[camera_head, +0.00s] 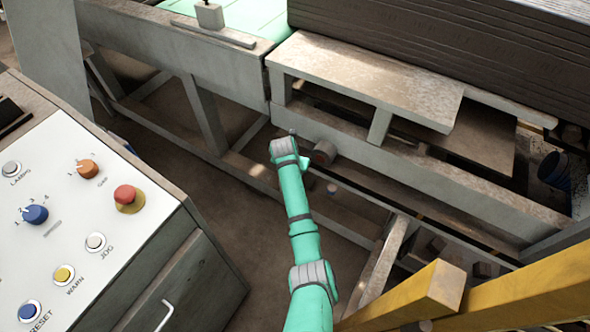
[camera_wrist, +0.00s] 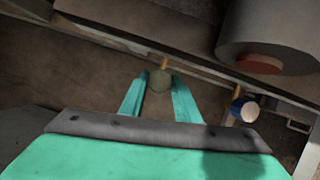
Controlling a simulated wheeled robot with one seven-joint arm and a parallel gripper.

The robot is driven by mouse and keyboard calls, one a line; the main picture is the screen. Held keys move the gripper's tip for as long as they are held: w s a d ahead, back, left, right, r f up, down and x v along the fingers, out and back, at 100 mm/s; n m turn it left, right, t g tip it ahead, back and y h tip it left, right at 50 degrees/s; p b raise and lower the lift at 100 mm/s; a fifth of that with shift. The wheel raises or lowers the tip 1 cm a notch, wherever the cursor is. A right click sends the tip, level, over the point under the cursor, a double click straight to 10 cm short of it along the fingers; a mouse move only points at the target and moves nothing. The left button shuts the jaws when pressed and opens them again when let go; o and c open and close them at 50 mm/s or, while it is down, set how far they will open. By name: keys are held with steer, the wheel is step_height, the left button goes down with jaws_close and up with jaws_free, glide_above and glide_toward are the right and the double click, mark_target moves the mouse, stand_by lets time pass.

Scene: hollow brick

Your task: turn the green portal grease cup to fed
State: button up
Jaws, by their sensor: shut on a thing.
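In the wrist view, my gripper (camera_wrist: 160,92) has its two green fingers on either side of a round, dull green cup (camera_wrist: 160,80). The cup sits at the lower end of a short brass-coloured stem against a metal rail. My gripper is shut on this green grease cup. In the head view, my green arm reaches forward to the machine's frame, and its wrist hides the fingers and the cup. I cannot read any mark for the cup's position.
A second cup, blue and white (camera_wrist: 244,110), hangs to the right in the wrist view. A large grey cylinder with a red face (camera_wrist: 258,63) is close above it. In the head view, a control panel (camera_head: 70,215) stands left and a yellow rail (camera_head: 500,300) lies at lower right.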

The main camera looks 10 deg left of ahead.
steer(key=m, duration=0.1)
steer(key=m+h, duration=0.1)
steer(key=m, duration=0.2)
steer(key=shift+a+g+h, duration=0.25)
steer(key=shift+g+h, duration=0.05)
steer(key=m+g+h, duration=0.1)
steer(key=m, duration=0.3)
steer(key=shift+w+a+m, duration=0.1)
steer(key=shift+w+m, duration=0.05)
steer(key=shift+m, duration=0.25)
steer(key=m+g, duration=0.1)
steer(key=m, duration=0.1)
steer(key=m+h, duration=0.1)
steer(key=m, duration=0.1)
steer(key=shift+w+m+g, duration=0.1)
steer(key=shift+m+g, duration=0.2)
steer(key=shift+g, duration=0.1)
steer(key=shift+m+g, duration=0.5)
steer(key=shift+m, duration=1.1)
steer(key=o, duration=1)
steer(key=shift+w, duration=0.1)
steer(key=shift+n, duration=0.5)
